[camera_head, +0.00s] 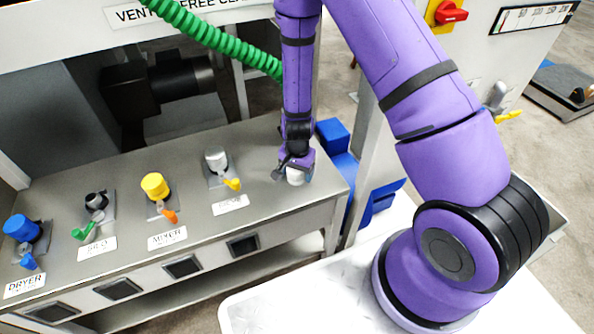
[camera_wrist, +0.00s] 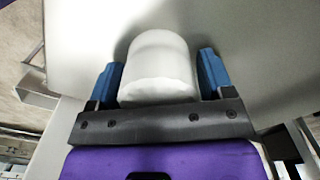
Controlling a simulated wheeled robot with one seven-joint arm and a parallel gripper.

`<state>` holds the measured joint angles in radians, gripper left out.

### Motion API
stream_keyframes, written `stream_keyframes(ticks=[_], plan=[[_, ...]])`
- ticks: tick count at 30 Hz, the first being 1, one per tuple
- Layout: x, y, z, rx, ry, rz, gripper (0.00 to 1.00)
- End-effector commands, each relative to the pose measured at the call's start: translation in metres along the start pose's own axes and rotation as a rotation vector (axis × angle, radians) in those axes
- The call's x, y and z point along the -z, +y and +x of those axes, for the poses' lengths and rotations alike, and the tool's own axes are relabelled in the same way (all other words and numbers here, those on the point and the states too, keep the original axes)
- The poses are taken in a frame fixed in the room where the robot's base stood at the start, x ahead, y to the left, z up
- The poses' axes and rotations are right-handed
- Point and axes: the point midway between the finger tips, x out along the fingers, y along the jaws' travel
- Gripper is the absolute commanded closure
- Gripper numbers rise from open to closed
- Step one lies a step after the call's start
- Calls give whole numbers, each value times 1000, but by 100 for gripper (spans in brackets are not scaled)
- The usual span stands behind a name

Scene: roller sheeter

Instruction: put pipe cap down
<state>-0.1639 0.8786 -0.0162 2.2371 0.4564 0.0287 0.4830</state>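The white pipe cap (camera_head: 295,176) is at the right end of the grey bench top, and looks to be at or just above its surface. In the wrist view the pipe cap (camera_wrist: 159,65) is a smooth white cylinder with a rounded end. My gripper (camera_head: 293,172) reaches down over it from above. Whether the cap's underside touches the bench is hidden.
The bench top (camera_head: 262,190) carries a row of valves: blue (camera_head: 22,229), dark with a green handle (camera_head: 96,202), yellow (camera_head: 155,187) and silver (camera_head: 216,160). Blue bins (camera_head: 334,137) stand beyond the right edge. A green coiled hose (camera_head: 215,38) hangs above.

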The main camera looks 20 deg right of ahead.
Motion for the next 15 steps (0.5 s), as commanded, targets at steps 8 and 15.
stream_keyframes(ticks=[8,15], plan=[[0,0,0,0,0,0,14],[0,-1,-13,1,1,-1,14]])
